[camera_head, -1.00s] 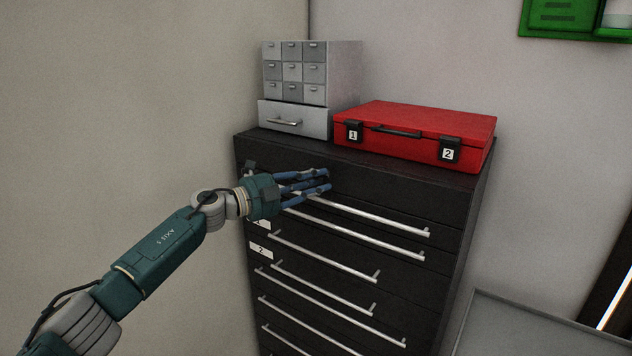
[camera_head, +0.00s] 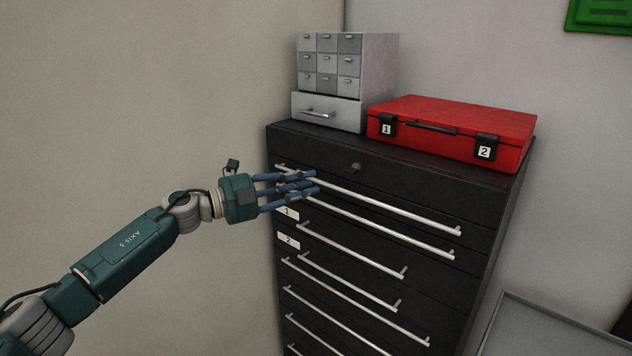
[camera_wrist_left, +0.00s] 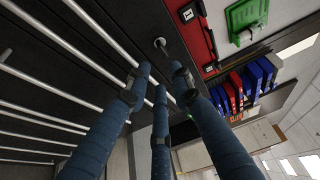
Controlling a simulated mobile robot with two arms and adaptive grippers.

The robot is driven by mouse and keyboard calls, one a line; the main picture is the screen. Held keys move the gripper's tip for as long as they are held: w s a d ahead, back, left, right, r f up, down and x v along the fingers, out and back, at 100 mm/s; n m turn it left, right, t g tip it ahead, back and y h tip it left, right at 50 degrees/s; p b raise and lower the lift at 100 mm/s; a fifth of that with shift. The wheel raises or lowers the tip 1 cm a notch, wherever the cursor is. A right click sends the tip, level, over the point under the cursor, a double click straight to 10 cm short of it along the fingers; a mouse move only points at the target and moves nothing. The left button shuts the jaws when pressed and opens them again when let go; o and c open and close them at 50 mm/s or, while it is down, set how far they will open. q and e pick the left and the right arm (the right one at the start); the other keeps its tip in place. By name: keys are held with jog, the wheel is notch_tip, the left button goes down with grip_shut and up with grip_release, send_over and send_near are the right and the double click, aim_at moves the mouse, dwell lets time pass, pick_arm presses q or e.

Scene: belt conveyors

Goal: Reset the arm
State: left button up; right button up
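My left arm comes in from the lower left in the head view. Its teal left gripper (camera_head: 308,184) has its blue fingers extended and apart, with nothing between them. The fingers overlap the upper left of the black drawer cabinet (camera_head: 400,178) in the picture; I cannot tell whether they touch it. In the left wrist view the fingers (camera_wrist_left: 160,85) are spread in front of the cabinet, with a round lock (camera_wrist_left: 160,43) just beyond them. My right gripper is not in view.
A red case (camera_head: 450,115) labelled 1 and 2 and a grey small-drawer unit (camera_head: 340,70) stand on the cabinet. Long metal handles (camera_head: 385,215) project from its front. A grey surface (camera_head: 545,325) lies at lower right. A beige wall is on the left.

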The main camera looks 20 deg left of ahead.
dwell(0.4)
